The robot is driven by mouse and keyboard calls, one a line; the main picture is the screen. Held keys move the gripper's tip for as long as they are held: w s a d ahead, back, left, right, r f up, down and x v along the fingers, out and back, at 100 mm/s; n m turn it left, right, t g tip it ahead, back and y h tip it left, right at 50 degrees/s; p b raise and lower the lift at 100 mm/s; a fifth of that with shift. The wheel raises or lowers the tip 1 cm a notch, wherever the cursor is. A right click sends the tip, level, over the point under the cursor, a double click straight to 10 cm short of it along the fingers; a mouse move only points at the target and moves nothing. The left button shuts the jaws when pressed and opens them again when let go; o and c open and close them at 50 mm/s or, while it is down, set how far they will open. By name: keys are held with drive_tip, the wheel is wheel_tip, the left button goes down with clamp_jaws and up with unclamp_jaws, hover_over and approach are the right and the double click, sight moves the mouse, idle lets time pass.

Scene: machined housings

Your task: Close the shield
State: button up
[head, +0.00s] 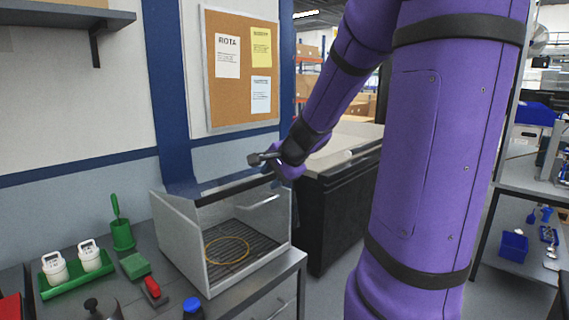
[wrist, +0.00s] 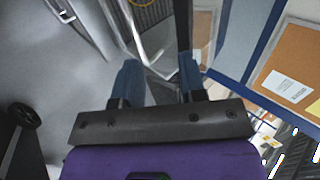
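The shield (head: 235,186) is a clear panel with a dark edge strip at the top of a pale box (head: 180,245). It looks raised, since the box's front is open to a dark slatted floor; its exact angle is hard to tell. My gripper (head: 264,159) is just above the box's right end, near the end of the dark strip. In the wrist view my gripper (wrist: 160,80) has its two blue-grey fingers apart, with a pale frame edge (wrist: 158,55) showing beyond and between them. I see nothing held, and contact with the shield cannot be told.
A yellow ring (head: 227,250) lies inside the box. On the bench to its left are a green tray (head: 78,277) with white containers, a green brush holder (head: 122,236) and a red-and-black tool (head: 153,288). A black cabinet (head: 335,215) stands right of the bench.

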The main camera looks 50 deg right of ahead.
drive_tip(key=v, duration=0.7)
drive_tip(key=shift+s+r, duration=0.25)
drive_tip(key=shift+c, duration=0.5)
drive_tip(key=shift+w, duration=0.1)
drive_tip(key=c, duration=0.4)
drive_tip(key=shift+w+r+g, duration=0.25)
drive_tip(key=shift+w+g, duration=0.05)
drive_tip(key=shift+g, duration=0.1)
clamp_jaws()
drive_tip(key=g, duration=0.3)
approach(265, 201)
drive_tip(key=x, duration=0.7)
drive_tip(key=shift+w+f, duration=0.2)
drive_tip(key=shift+f, duration=0.05)
